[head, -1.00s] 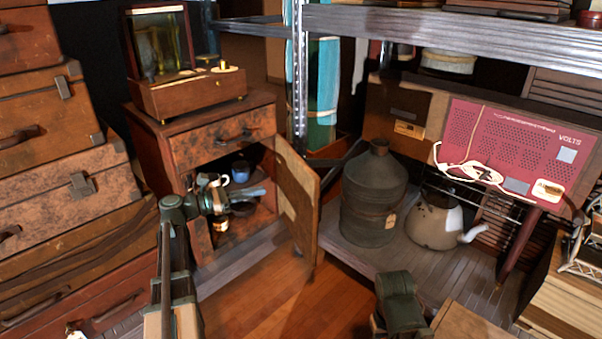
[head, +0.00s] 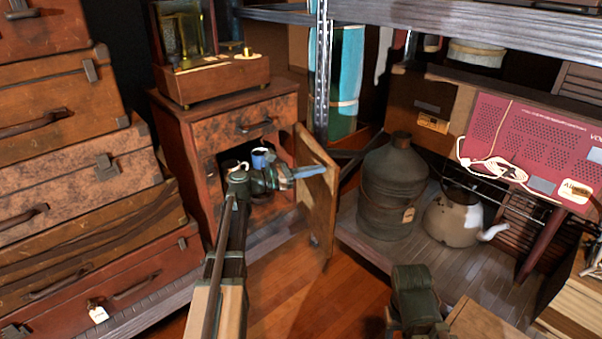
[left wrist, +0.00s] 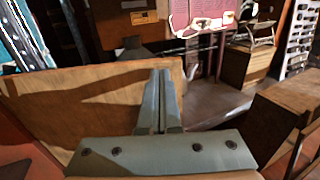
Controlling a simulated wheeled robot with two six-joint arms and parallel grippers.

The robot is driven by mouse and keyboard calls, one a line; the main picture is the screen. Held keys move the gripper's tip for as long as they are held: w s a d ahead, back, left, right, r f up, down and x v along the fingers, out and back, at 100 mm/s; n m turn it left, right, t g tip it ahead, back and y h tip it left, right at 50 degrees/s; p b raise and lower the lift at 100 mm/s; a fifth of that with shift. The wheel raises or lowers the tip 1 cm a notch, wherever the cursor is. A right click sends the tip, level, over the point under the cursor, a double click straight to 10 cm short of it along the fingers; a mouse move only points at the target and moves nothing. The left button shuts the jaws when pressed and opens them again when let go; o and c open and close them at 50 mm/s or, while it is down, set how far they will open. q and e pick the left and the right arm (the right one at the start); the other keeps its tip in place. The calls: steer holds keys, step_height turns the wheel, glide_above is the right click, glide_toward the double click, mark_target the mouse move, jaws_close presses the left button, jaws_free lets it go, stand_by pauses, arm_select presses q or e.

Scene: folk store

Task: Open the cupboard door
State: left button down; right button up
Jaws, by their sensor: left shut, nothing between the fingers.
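The cupboard (head: 196,135) is a small worn wooden cabinet with a drawer at the top. Its door (head: 318,205) stands open, swung out to the right, and the door panel fills much of the left wrist view (left wrist: 70,105). My left gripper (head: 318,171) is shut and empty, in front of the door's inner face near its upper part. The left wrist view shows its closed fingers (left wrist: 161,75) against the panel, reaching its upper edge; I cannot tell whether they touch. My right gripper is not in view.
A blue mug (head: 260,158) stands inside the cupboard. Stacked suitcases (head: 85,190) stand at the left. A metal canister (head: 393,185) and a kettle (head: 453,215) stand right of the door. Wooden floor (head: 300,290) lies clear below.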

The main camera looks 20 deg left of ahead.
mark_target(331, 168)
arm_select(q)
steer(key=shift+w+d, duration=0.4)
steer(key=shift+d, duration=0.1)
steer(key=shift+w+d, duration=0.2)
steer(key=shift+d, duration=0.15)
steer(key=w+d+n+t+y, duration=0.1)
steer(key=d, duration=0.1)
steer(key=w+d+n+t+y, duration=0.1)
steer(key=w+d, duration=0.1)
steer(key=shift+w, duration=0.1)
steer(key=x, duration=0.7)
steer(key=shift+w+t+y, duration=0.25)
steer(key=shift+t+y, duration=0.05)
steer(key=shift+y, duration=0.1)
steer(key=shift+a, duration=0.1)
steer(key=s+a, duration=0.1)
steer(key=s, duration=0.8)
steer(key=s+a, duration=0.1)
steer(key=s, duration=0.3)
steer(key=shift+s+a, duration=0.35)
steer(key=shift+s, duration=0.05)
